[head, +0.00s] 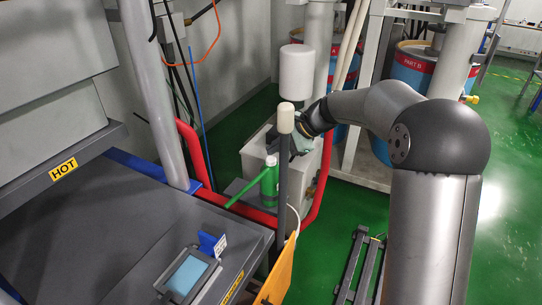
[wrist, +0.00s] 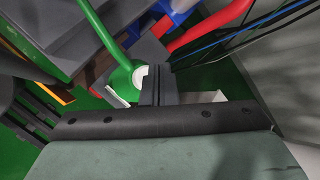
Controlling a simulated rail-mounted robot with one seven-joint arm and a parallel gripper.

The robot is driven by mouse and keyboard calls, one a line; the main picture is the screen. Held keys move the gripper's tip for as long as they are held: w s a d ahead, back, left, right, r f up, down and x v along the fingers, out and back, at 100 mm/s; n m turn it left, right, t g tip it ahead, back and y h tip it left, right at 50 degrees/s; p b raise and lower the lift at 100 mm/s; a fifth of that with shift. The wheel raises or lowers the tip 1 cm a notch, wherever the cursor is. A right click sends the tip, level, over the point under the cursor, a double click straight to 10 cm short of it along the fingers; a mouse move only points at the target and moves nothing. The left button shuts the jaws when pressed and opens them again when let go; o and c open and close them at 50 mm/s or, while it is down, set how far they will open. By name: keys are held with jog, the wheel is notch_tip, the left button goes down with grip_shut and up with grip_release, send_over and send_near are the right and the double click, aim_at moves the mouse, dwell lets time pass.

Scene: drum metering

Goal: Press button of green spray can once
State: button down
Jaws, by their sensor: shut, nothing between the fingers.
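The green spray can (head: 268,186) stands upright behind the dark table edge in the head view, with a long green tube slanting down to the left. In the wrist view, the green can (wrist: 122,83) is seen from above, with a white round part (wrist: 139,76) on its top. In the wrist view, my gripper's fingers (wrist: 159,84) are together and empty, overlapping the white part's edge. I cannot tell whether they touch it.
A red pipe (head: 325,178) curves around the can's area. A white cylinder (head: 296,72) is above. A dark table (head: 150,235) fills the left. Green floor is open at right.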

aim_at(275, 159)
jog(key=shift+r, duration=0.15)
notch_tip(275, 159, up, 5)
jog(key=p, duration=0.4)
dwell(0.9)
